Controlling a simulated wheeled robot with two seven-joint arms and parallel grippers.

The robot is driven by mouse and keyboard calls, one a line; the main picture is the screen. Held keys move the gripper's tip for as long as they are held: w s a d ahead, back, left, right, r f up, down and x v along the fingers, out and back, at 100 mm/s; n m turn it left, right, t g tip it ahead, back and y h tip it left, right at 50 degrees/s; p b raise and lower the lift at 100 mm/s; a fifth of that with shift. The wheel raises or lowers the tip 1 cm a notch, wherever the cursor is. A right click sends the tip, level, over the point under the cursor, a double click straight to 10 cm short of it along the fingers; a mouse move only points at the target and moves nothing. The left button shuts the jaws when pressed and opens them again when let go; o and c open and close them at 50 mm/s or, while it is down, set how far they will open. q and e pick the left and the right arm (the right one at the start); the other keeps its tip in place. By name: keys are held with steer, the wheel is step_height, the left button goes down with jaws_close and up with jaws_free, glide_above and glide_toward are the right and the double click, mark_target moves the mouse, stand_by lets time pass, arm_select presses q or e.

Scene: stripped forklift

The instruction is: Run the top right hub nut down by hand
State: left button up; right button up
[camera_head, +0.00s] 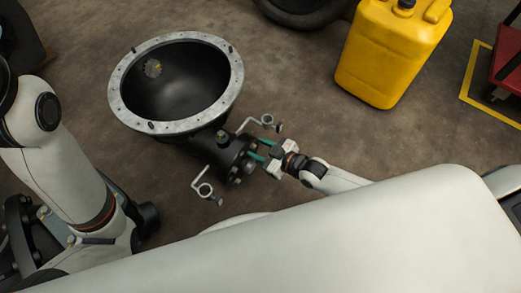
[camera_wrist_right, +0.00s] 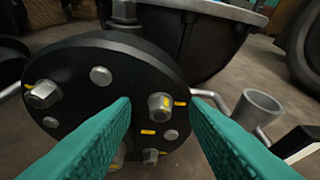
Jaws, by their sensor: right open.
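The black round hub face (camera_wrist_right: 75,125) fills the middle of the right wrist view. It also shows at the end of the black axle housing in the head view (camera_head: 232,152). The top right hub nut (camera_wrist_right: 160,105) is a silver hex on its stud, with yellow marks beside it. Other nuts show at the left (camera_wrist_right: 42,95) and lower right (camera_wrist_right: 153,157). My right gripper (camera_wrist_right: 160,100) is open, its teal fingers either side of the top right nut. I cannot tell whether they touch it. It also shows at the hub in the head view (camera_head: 254,151). My left gripper is not in view.
A large black bowl-shaped housing with a grey bolted rim (camera_head: 120,88) adjoins the hub. Bent metal brackets with rings (camera_head: 267,120) stand on both sides of the hub. A yellow canister (camera_head: 385,60) and a tire (camera_head: 300,12) stand farther back. Bare floor lies between.

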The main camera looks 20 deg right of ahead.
steer(key=shift+c, duration=0.2)
jaws_close()
steer(key=shift+c, duration=1)
jaws_free()
